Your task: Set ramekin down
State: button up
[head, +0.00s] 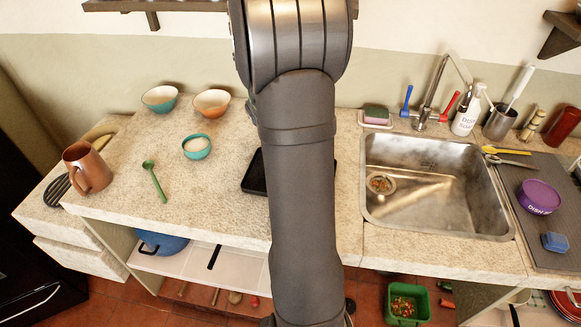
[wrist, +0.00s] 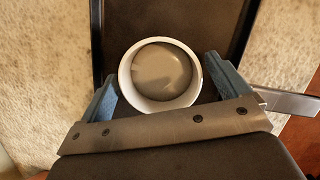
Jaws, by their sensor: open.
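The ramekin (wrist: 161,71) is a round white dish with a smooth grey-brown inside, seen from above in the wrist view. It appears upright on a dark tray (wrist: 212,22), inside the tray's raised sides; exact contact beneath it is hidden. My gripper (wrist: 160,80) is open, with one blue-grey finger on each side of the ramekin and visible gaps between. In the head view, a black tray (head: 252,174) shows on the counter, partly behind my arm. The ramekin and my gripper are hidden there.
The sink (head: 435,184) lies right. A metal strip (wrist: 288,103) shows beside my right finger.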

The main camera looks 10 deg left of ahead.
jog(key=v, duration=1.1)
jog(key=shift+r, duration=0.3)
jog(key=shift+a+f, duration=0.1)
jog(key=x, duration=1.2)
jog(key=shift+f, duration=0.1)
notch_tip(320, 180, up, 3)
jog(key=shift+r, duration=0.6)
jog(key=shift+f, duration=0.1)
